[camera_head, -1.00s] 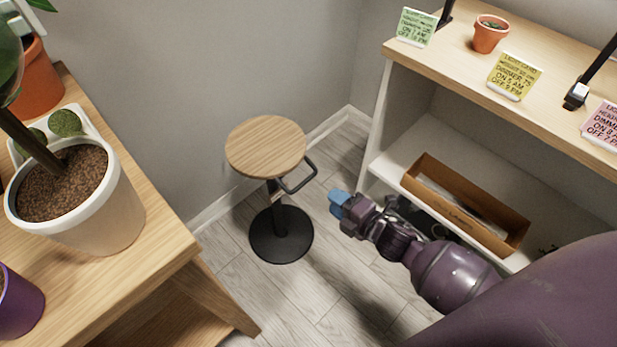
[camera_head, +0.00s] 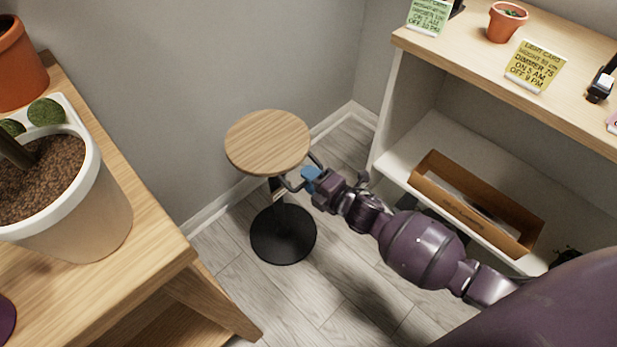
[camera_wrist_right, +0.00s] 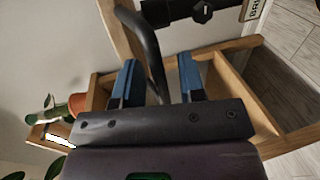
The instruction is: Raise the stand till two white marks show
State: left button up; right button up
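The stand has a round wooden top (camera_head: 268,141), a black post and a round black base (camera_head: 284,236) on the floor. A black looped handle (camera_wrist_right: 146,47) sticks out below the top. My right gripper (camera_head: 310,178) has blue fingers and is at this handle, just below the top's right edge. In the right wrist view the fingers are apart, with the handle's bar between them; contact cannot be told. That view also shows a dark post with a knob (camera_wrist_right: 202,12) and part of a lettered plate (camera_wrist_right: 255,10). Much of the post is hidden in the head view. My left gripper is not in view.
A wooden plant table (camera_head: 150,225) with a large white pot (camera_head: 85,215) stands at the left. At the right, a shelf unit (camera_head: 405,95) holds cards, a small terracotta pot (camera_head: 507,22) and a cardboard box (camera_head: 475,205). The floor in front of the stand is clear.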

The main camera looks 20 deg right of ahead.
jog(key=shift+w+a, duration=0.1)
jog(key=shift+w, duration=0.2)
jog(key=shift+c, duration=0.5)
grip_shut()
